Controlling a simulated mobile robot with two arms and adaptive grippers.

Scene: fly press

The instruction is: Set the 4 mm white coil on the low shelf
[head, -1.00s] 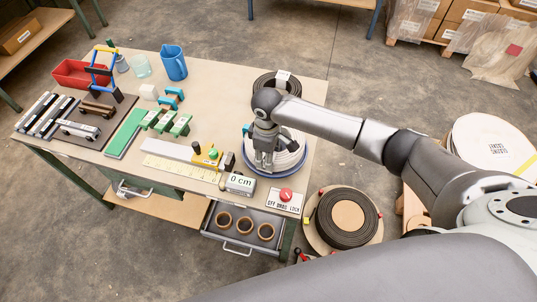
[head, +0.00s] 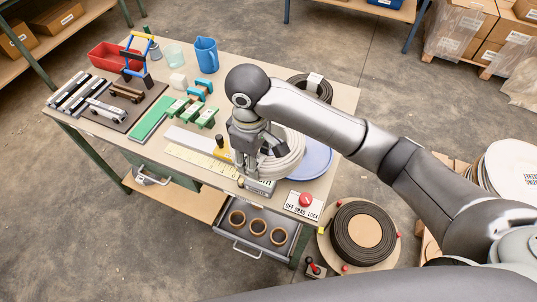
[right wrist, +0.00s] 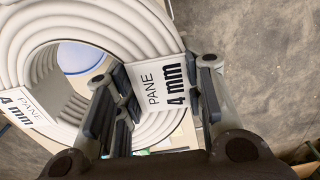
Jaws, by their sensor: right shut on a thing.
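The white coil (head: 287,160) is a thick ring of pale tubing with labels reading "PANE 4 mm", which read clearly in the right wrist view (right wrist: 150,38). My right gripper (head: 258,178) is shut on one side of the coil; in the right wrist view my right gripper (right wrist: 165,98) has its fingers on both sides of the ring by a label. The coil is partly off the blue round plate (head: 320,160) and looks raised, though its height is hard to tell. The low shelf (head: 178,199) is the wooden board under the bench, partly hidden by it. My left gripper is not in view.
A dark coil (head: 318,86) stands at the bench's back right. The counter box, mostly hidden, and a red-knob box (head: 305,200) are near the front edge. An open drawer (head: 255,229) with several brown rings sticks out below. A reel (head: 358,232) stands right of it.

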